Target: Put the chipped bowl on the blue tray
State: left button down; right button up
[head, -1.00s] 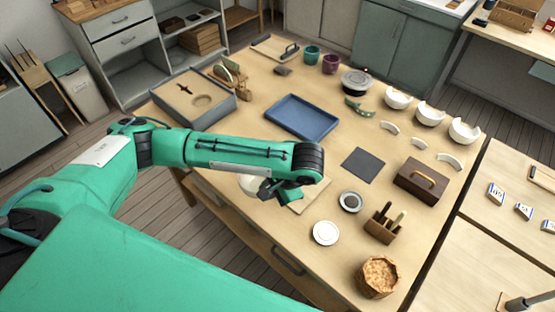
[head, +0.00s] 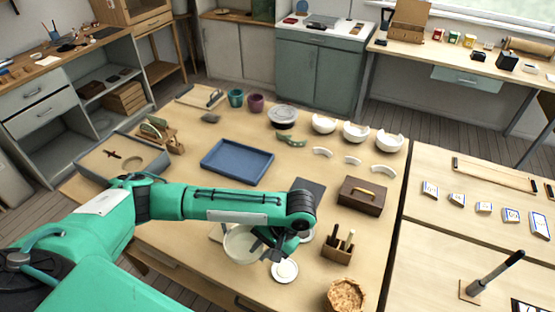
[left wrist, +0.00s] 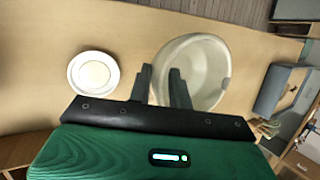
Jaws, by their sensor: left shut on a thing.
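A cream bowl (head: 240,246) shows just below my left forearm in the head view. In the left wrist view the bowl (left wrist: 205,78) has its near wall between the two fingers, and a greyish patch marks its far rim, perhaps the chip. My left gripper (head: 268,243) is shut on the bowl's wall; its fingers also show in the left wrist view (left wrist: 161,80). I cannot tell whether the bowl clears the table. The blue tray (head: 237,162) lies empty beyond my forearm, flat on the table. My right gripper is not in view.
A white plate (head: 285,271) lies just beside the gripper. A wooden tool holder (head: 337,252), brown box (head: 362,196) and basket (head: 345,297) stand to the right. Broken white bowls (head: 356,132) stand at the back right, with shards before them. An open grey box lies left of the tray.

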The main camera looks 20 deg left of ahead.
aim_at(238, 162)
jog(key=j+z, duration=0.3)
jog(key=j, duration=0.15)
jog(key=j+z, duration=0.3)
jog(key=j, duration=0.15)
jog(key=k+j+z, duration=0.1)
jog(key=j+z, duration=0.2)
jog(key=k+j+z, duration=0.15)
jog(key=j+z, duration=0.15)
jog(key=j, duration=0.2)
jog(key=k+j, duration=0.15)
jog(key=j, duration=0.15)
jog(key=k+j, duration=0.1)
jog(key=j, duration=0.25)
jog(key=k+j, duration=0.15)
jog(key=j, duration=0.15)
jog(key=k+j+z, duration=0.1)
jog(key=j, duration=0.25)
